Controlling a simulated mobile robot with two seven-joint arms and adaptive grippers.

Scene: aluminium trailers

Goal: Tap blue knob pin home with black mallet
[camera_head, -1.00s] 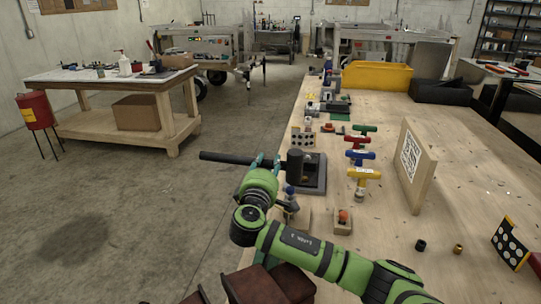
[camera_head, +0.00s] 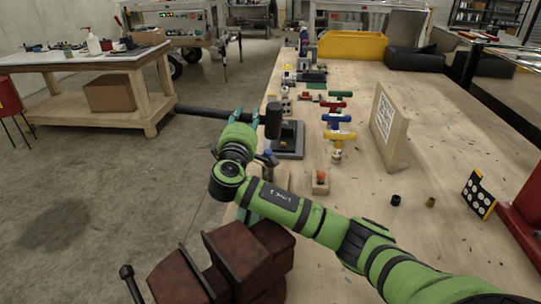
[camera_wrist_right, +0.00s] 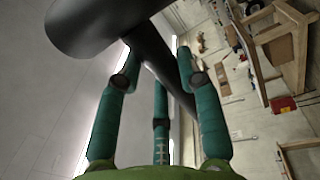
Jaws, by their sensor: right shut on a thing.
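The black mallet is in my right gripper (camera_head: 240,120), whose teal fingers are closed around its handle (camera_head: 195,110). The mallet head (camera_head: 273,121) hangs upright at the right end of the handle, in front of a dark grey plate (camera_head: 290,151) in the head view. In the right wrist view the head (camera_wrist_right: 95,22) fills the top left, and the handle (camera_wrist_right: 160,62) runs between the fingers. A blue knob (camera_head: 269,156) shows just right of my wrist, below the mallet head; its shaft and seat are mostly hidden. My left gripper is out of view.
T-handled tools in yellow (camera_head: 340,136), blue and red stand right of the plate. A wooden block with an orange top (camera_head: 320,182) is nearer. A brown vise (camera_head: 225,265) sits at the bench's near edge. An upright wooden board (camera_head: 390,128) stands farther right.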

